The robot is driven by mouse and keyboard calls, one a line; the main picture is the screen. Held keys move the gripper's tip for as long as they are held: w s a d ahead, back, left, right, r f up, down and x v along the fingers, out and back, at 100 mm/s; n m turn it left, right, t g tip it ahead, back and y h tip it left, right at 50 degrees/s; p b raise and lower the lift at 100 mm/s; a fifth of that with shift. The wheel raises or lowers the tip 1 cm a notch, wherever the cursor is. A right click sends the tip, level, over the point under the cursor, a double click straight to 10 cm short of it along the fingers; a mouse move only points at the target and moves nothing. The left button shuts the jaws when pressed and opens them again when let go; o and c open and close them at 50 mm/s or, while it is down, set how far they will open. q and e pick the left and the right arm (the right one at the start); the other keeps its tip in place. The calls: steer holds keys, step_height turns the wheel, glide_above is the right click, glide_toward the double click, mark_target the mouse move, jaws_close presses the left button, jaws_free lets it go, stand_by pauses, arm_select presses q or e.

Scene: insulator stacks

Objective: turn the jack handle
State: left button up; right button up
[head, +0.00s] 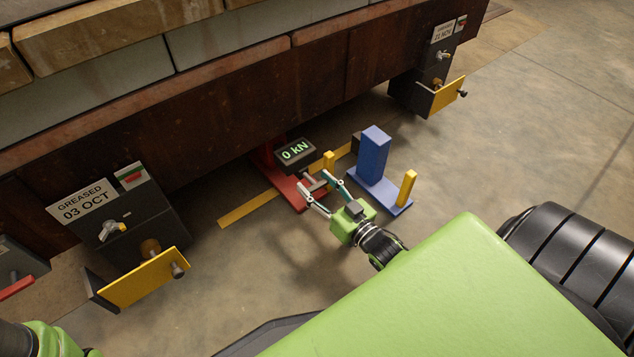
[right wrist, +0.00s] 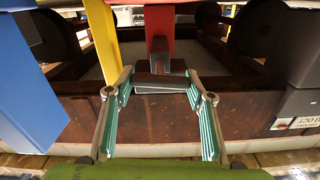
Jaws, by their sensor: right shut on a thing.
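The red jack (head: 281,178) stands under the edge of the dark beam in the head view, with a display reading 0 kN (head: 295,151). Its short grey handle (head: 313,181) sticks out toward me. My right gripper (head: 315,182) is shut on the handle, with one finger at each side. In the right wrist view the gripper (right wrist: 160,84) has the grey handle (right wrist: 158,87) between its teal-padded fingertips, below the red jack (right wrist: 161,22). My left gripper is out of view; only a bit of green arm shows at the lower left.
A blue post on a blue base (head: 372,157) with a yellow upright (head: 406,187) stands close to the right of my right gripper. A yellow floor strip (head: 248,208) runs beside the jack. Bearing boxes with yellow plates (head: 146,278) stand at left and far right. The front floor is clear.

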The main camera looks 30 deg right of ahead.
steer(key=shift+r+m+p, duration=0.2)
steer(key=shift+m+p, duration=0.85)
steer(key=shift+m, duration=0.15)
steer(key=m+p, duration=0.1)
steer(key=m, duration=0.1)
steer(key=shift+d+f+m, duration=0.1)
steer(key=shift+f+m, duration=0.05)
steer(key=shift+m, duration=0.25)
steer(key=m+p, duration=0.1)
steer(key=m, duration=0.2)
steer(key=shift+d+f+m, duration=0.1)
steer(key=shift+m, duration=0.2)
steer(key=m, duration=0.3)
steer(key=shift+f+m, duration=0.15)
steer(key=shift+m, duration=0.15)
steer(key=m, duration=0.3)
steer(key=shift+f+m, duration=0.1)
steer(key=shift+m, duration=0.2)
steer(key=m, duration=0.4)
steer(key=shift+f+m+b, duration=0.15)
steer(key=shift+m+b, duration=0.15)
steer(key=shift+b, duration=0.05)
steer(key=m+b, duration=0.1)
steer(key=m, duration=0.3)
steer(key=shift+f, duration=0.1)
steer(key=shift+m+b, duration=0.75)
steer(key=shift+m, duration=1.15)
